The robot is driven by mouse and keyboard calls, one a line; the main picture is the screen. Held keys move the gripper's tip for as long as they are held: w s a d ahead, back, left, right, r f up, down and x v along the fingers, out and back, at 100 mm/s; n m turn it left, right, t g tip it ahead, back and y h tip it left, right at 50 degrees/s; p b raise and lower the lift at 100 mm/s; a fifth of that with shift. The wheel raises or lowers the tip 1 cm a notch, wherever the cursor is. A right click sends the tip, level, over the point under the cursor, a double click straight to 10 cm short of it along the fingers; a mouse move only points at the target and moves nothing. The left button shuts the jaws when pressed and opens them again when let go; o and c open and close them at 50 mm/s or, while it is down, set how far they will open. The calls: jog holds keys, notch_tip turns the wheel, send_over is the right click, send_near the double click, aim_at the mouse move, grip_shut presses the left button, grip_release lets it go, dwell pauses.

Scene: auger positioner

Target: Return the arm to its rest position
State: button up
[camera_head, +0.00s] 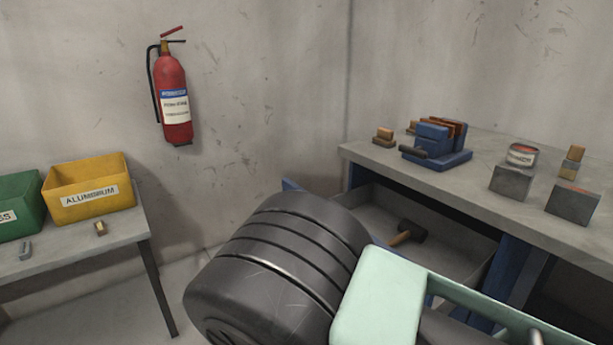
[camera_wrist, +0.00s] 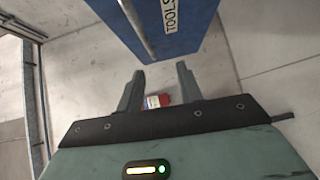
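My gripper (camera_wrist: 160,77) shows in the wrist view with its two grey fingers spread apart. It is open, and nothing is clamped between the fingertips. A blue panel (camera_wrist: 150,28) lettered "TOOLS", with a bar-like handle, is just beyond the fingers at the top. In the head view, my dark and mint-green arm parts fill the lower middle, in front of the workbench (camera_head: 470,172). The gripper's fingers cannot be made out there.
The workbench has an open drawer (camera_head: 365,222) holding a hammer (camera_head: 409,231). A blue vise (camera_head: 437,143), a can (camera_head: 522,155) and metal blocks stand on top. Yellow (camera_head: 90,190) and green (camera_head: 18,207) bins sit at left. A red extinguisher (camera_head: 172,95) hangs on the wall.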

jog(key=s+a+r+m+g+y+p, duration=0.1)
jog(key=s+r+m+g+y+p, duration=0.35)
jog(key=r, duration=0.45)
jog(key=s+a+r+m+g+y+p, duration=0.1)
jog(key=s+a+r+m+g+y, duration=0.15)
jog(key=s+r+g, duration=0.45)
jog(key=s+d+r+m+g+h+p, duration=0.1)
jog(key=s+d+r+g+h+p, duration=0.2)
jog(key=s+d+r, duration=0.9)
jog(key=s+d+g+p, duration=0.1)
jog(key=d+g, duration=0.1)
jog(key=d, duration=0.2)
jog(key=shift+s+g+h, duration=0.3)
jog(key=shift+g, duration=0.05)
